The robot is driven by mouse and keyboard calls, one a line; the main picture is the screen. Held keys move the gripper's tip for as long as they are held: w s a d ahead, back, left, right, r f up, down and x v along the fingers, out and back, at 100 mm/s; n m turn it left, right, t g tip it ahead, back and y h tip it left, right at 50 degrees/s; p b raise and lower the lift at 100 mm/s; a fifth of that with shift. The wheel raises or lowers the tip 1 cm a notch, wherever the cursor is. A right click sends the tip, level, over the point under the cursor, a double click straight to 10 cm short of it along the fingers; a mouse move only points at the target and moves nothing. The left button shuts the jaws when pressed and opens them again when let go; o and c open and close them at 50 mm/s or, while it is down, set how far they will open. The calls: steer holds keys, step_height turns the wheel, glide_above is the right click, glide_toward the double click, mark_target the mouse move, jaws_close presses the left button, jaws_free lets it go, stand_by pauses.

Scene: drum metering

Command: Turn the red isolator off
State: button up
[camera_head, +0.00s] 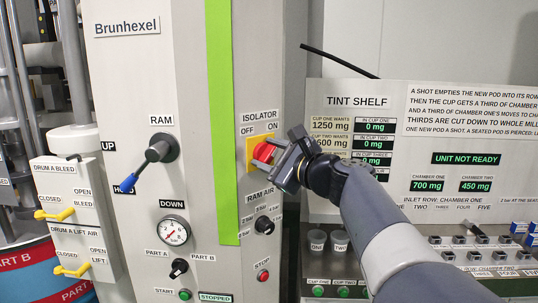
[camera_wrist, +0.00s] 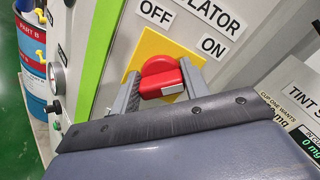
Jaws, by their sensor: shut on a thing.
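The red isolator (camera_head: 263,152) is a rotary handle on a yellow plate on the grey cabinet, under the ISOLATOR sign with OFF at left and ON at right. In the wrist view the red handle (camera_wrist: 162,77) sits between my two fingers, with a pale mark on its lower right part. My gripper (camera_head: 273,156) is shut on the handle, reaching in from the right.
Left of the isolator are a green strip (camera_head: 222,120), the RAM lever (camera_head: 160,150) with a blue tip, and a pressure gauge (camera_head: 174,231). The RAM AIR knob (camera_head: 264,225) is just below. The tint shelf (camera_head: 400,205) with cups and displays stands at right, behind my arm.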

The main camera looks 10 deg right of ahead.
steer(key=c, duration=0.4)
steer(key=shift+f+b, duration=0.1)
steer(key=shift+b, duration=0.3)
steer(key=n+b, duration=0.2)
steer(key=b, duration=0.1)
steer(key=shift+f+n, duration=0.25)
steer(key=shift+n, duration=0.15)
steer(key=n+b, duration=0.5)
steer(key=b, duration=0.1)
steer(key=shift+f, duration=0.15)
steer(key=n+b, duration=0.5)
steer(key=shift+f+n, duration=0.1)
steer(key=shift+n, duration=0.3)
steer(key=n+b, duration=0.2)
steer(key=n, duration=0.2)
steer(key=shift+b, duration=0.35)
steer(key=shift+n, duration=0.3)
